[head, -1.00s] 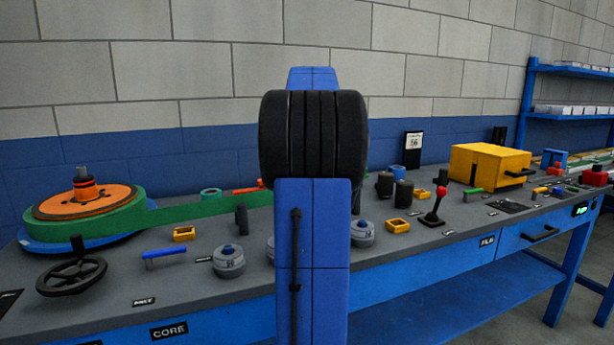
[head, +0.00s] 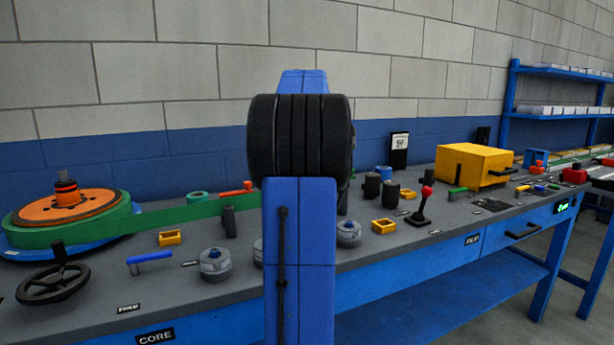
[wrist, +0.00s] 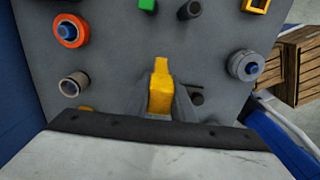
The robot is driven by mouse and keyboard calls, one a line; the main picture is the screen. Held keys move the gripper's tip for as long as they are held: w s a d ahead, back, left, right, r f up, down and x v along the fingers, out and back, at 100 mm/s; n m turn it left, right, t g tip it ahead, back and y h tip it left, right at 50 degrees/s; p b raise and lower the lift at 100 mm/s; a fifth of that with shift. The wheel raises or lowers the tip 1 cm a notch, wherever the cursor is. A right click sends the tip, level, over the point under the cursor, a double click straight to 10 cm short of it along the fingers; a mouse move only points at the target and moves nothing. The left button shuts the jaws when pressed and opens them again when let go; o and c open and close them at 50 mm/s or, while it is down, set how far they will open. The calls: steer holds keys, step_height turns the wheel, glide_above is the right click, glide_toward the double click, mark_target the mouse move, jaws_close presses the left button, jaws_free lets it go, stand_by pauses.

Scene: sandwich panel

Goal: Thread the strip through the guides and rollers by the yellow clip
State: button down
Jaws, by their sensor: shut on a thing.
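My gripper (wrist: 160,103) is shut on the yellow clip (wrist: 161,72), which points away from me over the grey bench top in the wrist view. In the head view my own arm hides the gripper and clip. The green strip (head: 180,214) runs from the coil (head: 100,225) at the left to behind my arm; its far end is hidden. Yellow square blocks (head: 170,238) and (head: 384,226), perhaps guides, sit on the bench. Dark upright cylinders, perhaps rollers, stand left of my arm (head: 229,222) and right of it (head: 390,193).
The bench (head: 330,270) also holds a handwheel (head: 53,284), grey round knobs (head: 215,263), a red-topped lever (head: 424,204) and a yellow box (head: 470,166). A dark peg (wrist: 196,96) is close right of the clip. Wooden crates (wrist: 300,65) stand beyond the bench.

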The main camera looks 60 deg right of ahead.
steer(key=shift+d, duration=0.1)
steer(key=s+d, duration=0.5)
steer(key=d, duration=0.2)
steer(key=shift+d, duration=0.15)
stand_by(1.1)
steer(key=shift+s+d, duration=0.1)
steer(key=s+d, duration=0.5)
steer(key=d, duration=0.2)
steer(key=shift+d, duration=0.25)
stand_by(1.4)
steer(key=shift+s+d, duration=0.1)
steer(key=shift+d, duration=0.05)
steer(key=s+d, duration=0.4)
steer(key=d, duration=0.2)
steer(key=shift+s+d, duration=0.2)
steer(key=shift+d, duration=0.2)
stand_by(0.9)
stand_by(0.4)
